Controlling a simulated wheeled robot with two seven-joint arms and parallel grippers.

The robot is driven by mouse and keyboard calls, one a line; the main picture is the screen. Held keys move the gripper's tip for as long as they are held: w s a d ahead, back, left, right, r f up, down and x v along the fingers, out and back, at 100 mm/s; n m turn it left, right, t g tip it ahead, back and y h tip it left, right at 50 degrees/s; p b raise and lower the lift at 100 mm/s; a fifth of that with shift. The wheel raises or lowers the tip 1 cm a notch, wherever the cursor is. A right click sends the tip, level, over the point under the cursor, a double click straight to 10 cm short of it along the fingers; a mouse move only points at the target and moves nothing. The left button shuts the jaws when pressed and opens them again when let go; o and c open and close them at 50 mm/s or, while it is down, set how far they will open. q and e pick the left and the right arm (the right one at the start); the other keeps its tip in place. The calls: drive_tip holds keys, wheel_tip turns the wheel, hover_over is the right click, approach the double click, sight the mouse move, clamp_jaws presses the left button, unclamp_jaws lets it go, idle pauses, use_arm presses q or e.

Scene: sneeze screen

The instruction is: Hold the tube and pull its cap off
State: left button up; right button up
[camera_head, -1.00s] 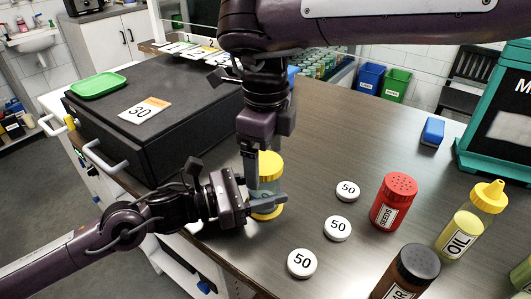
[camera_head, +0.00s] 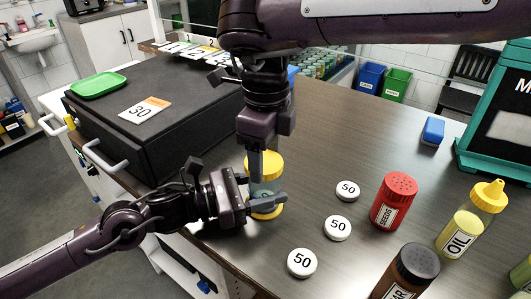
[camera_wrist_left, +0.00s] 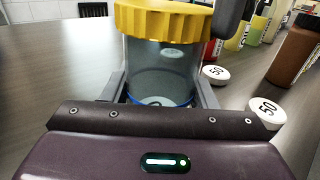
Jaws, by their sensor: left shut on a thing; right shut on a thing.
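A clear tube (camera_head: 265,187) stands upright near the table's left edge, with a yellow cap (camera_head: 273,163) on top and a yellow band low down. The left wrist view shows the tube (camera_wrist_left: 160,62) close up, with the cap (camera_wrist_left: 165,18) seated on it and a blue ring near its lower end. My left gripper (camera_head: 264,202) is shut on the tube's lower body from the left. My right gripper (camera_head: 261,163) reaches down from above and is shut on the cap. One of its dark fingers shows beside the cap in the left wrist view. Its far finger is mostly hidden.
Several white "50" discs (camera_head: 337,228) lie right of the tube. A red seeds shaker (camera_head: 393,203), a brown shaker (camera_head: 408,275) and an oil bottle (camera_head: 468,225) stand farther right. A black box (camera_head: 150,120) is at the left. The table's middle behind the discs is clear.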

sight(266, 161)
drive_tip(key=shift+r, duration=0.2)
idle(0.4)
drive_tip(key=shift+r, duration=0.9)
drive_tip(key=shift+r, duration=2.05)
use_arm(q)
drive_tip(key=o, duration=1.5)
drive_tip(key=shift+c, duration=0.2)
drive_tip(key=shift+a, duration=0.1)
use_arm(e)
drive_tip(key=shift+f, duration=0.1)
